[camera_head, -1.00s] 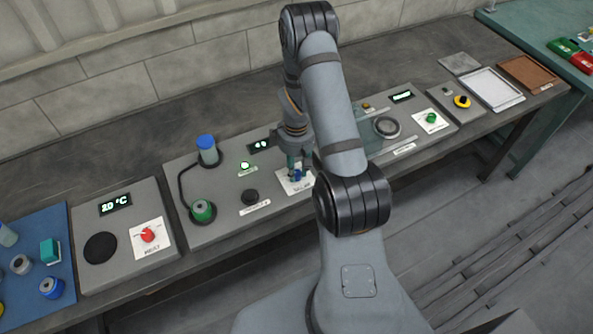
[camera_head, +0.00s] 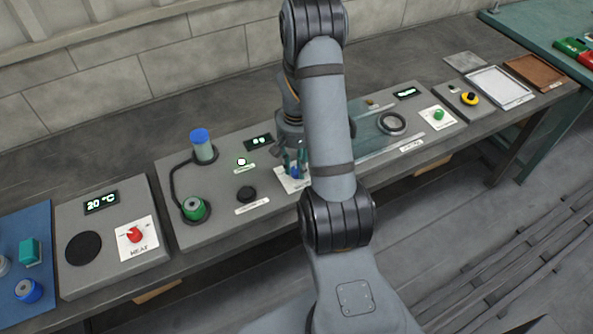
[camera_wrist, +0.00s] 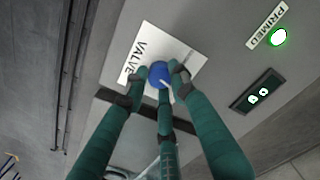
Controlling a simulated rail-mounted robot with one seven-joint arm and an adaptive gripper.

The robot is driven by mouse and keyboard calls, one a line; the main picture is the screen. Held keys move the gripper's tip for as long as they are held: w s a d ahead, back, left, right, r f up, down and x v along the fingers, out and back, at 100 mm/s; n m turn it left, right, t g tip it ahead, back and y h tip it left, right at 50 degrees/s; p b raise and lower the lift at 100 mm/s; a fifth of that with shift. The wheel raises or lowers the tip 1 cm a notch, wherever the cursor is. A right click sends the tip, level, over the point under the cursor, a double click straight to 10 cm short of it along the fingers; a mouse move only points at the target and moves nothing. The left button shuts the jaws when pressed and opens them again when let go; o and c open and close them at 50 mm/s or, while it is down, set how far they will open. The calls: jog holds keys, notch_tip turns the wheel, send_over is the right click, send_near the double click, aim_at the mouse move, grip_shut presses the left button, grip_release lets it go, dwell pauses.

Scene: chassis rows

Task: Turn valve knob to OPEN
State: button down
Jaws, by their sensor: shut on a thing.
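The blue valve knob (camera_wrist: 158,73) sits on a white plate (camera_wrist: 150,48) marked VALVE in the wrist view. My gripper (camera_wrist: 157,79) is shut on the knob, its green fingers around it. My arm hides part of the plate there. The knob's pointer and any OPEN mark cannot be made out clearly.
A lit green PRIMED lamp (camera_wrist: 279,38) and a small display (camera_wrist: 257,91) are beside the valve. A red HEAT knob (camera_head: 135,235) is farther left.

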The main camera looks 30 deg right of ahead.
aim_at(296, 169)
jog(key=m+b, duration=0.3)
jog(key=m, duration=0.1)
jog(key=shift+f, duration=0.15)
jog(key=shift+m+b, duration=0.65)
jog(key=shift+m, duration=0.55)
jog(key=c, duration=1.5)
grip_release()
jog(key=shift+r, duration=0.2)
jog(key=shift+o, duration=0.5)
notch_tip(296, 169, up, 12)
